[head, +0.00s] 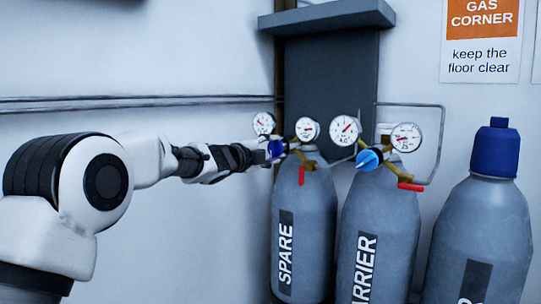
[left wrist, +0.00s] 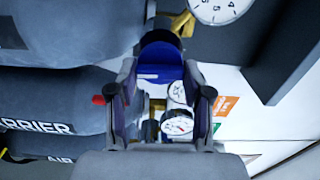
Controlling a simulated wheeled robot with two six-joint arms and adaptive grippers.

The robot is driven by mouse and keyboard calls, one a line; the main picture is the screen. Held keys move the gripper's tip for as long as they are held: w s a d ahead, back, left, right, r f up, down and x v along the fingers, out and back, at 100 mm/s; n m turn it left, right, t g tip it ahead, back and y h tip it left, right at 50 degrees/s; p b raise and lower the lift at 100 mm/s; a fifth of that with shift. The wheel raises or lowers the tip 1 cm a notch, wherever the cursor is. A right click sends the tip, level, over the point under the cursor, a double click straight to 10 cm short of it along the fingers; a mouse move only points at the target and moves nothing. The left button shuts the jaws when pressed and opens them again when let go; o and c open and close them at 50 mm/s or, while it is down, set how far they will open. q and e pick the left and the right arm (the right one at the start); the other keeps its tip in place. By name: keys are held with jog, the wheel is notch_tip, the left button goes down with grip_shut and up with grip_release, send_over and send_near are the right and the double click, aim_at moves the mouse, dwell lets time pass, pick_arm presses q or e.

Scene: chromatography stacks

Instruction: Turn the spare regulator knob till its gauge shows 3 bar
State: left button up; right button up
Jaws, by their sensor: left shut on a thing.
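The spare cylinder (head: 304,218) stands upright, grey, with a SPARE label. Its regulator carries two round white gauges, a left one (head: 264,123) and a right one (head: 306,129); their readings are too small to tell in the head view. The blue spare regulator knob (head: 276,149) is at the left side of the regulator. My left gripper (head: 268,151) is shut on this knob, which also shows between the fingers in the left wrist view (left wrist: 161,65). A gauge (left wrist: 214,8) is cut off at the top of that view. My right gripper is not in view.
The carrier cylinder (head: 376,225) with its blue knob (head: 369,159) and gauges stands close on the right. A third cylinder (head: 480,235) with a blue cap is farther right. Red valve handles (head: 411,187) stick out.

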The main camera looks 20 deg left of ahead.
pick_arm(q)
jog(key=shift+m, duration=0.3)
jog(key=o, duration=1.2)
jog(key=shift+c, duration=0.2)
jog(key=v, duration=1.2)
jog(key=shift+f, duration=0.1)
